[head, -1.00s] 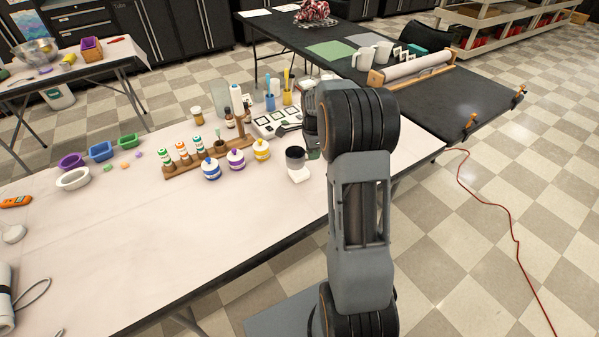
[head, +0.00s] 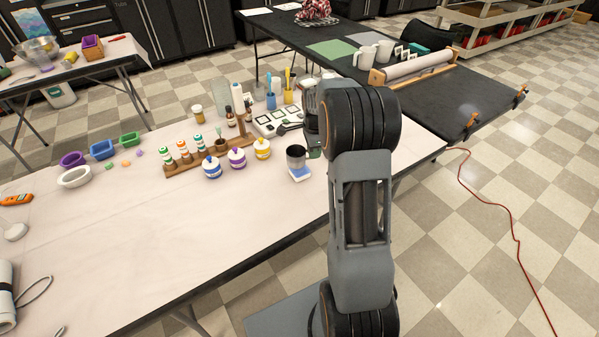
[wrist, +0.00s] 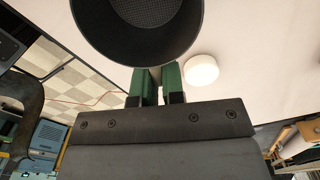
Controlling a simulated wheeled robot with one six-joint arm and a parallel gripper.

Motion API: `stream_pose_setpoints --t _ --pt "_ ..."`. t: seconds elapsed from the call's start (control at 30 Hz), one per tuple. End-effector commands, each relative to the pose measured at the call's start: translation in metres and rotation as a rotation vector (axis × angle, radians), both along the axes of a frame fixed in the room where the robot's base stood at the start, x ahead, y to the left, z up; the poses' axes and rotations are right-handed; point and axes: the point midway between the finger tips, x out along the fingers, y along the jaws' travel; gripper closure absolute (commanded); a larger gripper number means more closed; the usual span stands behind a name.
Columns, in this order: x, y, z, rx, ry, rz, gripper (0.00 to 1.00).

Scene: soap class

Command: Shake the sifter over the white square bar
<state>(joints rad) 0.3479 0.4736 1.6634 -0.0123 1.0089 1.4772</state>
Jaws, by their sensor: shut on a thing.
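The sifter is a dark grey cup (head: 296,157), upright in the head view, just above the white square bar (head: 300,174). I cannot tell from this angle how wide the gap is. The bar lies on the table and its visible face looks pale blue. My gripper (wrist: 158,85) has green fingers shut on the sifter's side. In the wrist view the sifter (wrist: 137,25) fills the top, with mesh showing inside its dark rim. The bar cannot be made out there. My arm hides most of the gripper in the head view.
Blue, purple and yellow-lidded jars (head: 237,158) stand left of the sifter. Behind them is a wooden rack (head: 185,164) of small bottles. Cups with tools and a swatch tray (head: 270,122) stand behind. A white round piece (wrist: 201,70) shows in the wrist view.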

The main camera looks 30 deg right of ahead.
Motion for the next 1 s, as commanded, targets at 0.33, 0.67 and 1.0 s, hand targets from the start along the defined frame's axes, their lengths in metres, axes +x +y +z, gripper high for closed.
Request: stream_pose_setpoints --t 0.33,0.67,1.0 --pt "0.0 0.0 0.007 0.0 -0.001 0.001 1.0" --pt "0.0 0.0 0.034 0.0 -0.001 0.001 1.0" --pt "0.0 0.0 0.051 0.0 -0.001 0.001 1.0"
